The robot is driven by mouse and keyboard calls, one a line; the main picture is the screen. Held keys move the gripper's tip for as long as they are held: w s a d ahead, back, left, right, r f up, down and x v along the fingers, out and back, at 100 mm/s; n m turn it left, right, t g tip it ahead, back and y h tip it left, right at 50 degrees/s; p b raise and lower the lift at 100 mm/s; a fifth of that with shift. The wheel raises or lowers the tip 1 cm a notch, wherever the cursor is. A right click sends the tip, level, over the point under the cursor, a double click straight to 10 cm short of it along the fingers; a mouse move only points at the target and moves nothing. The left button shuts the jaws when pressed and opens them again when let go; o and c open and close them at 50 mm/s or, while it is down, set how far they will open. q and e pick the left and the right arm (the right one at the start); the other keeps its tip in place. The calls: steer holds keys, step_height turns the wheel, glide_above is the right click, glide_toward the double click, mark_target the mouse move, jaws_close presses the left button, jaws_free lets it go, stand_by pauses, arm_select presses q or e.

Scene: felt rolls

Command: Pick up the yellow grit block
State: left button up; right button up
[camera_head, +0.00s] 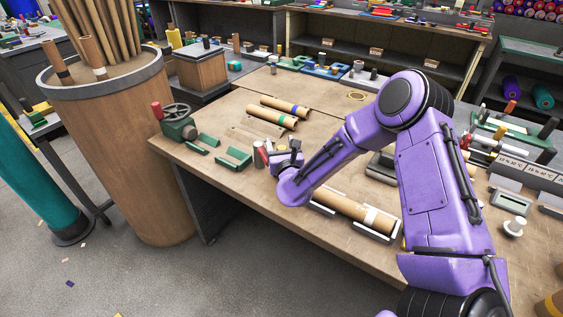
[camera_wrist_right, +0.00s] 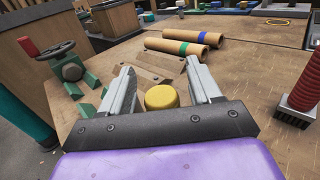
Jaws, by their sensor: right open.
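The yellow grit block (camera_wrist_right: 162,97) shows in the right wrist view as a short, round-topped yellow piece. It sits between the two grey fingers of my right gripper (camera_wrist_right: 161,70), near their base end in the picture. The fingers are open, with a gap visible on either side of the block. In the head view my right gripper (camera_head: 290,153) is low over the left part of the workbench, and the block is hidden there behind the gripper and arm. My left gripper is not in view.
Brown rolls with a blue band (camera_head: 286,105) and a green band (camera_head: 271,117) lie behind the gripper. A green clamp with a handwheel (camera_head: 178,122) stands at the bench's left corner. A roll in a cradle (camera_head: 350,207) lies near the front edge.

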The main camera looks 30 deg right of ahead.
steer(key=shift+s, duration=0.1)
steer(key=c, duration=1.1)
steer(key=shift+o, duration=0.2)
steer(key=shift+r, duration=0.1)
step_height(320, 180, up, 18)
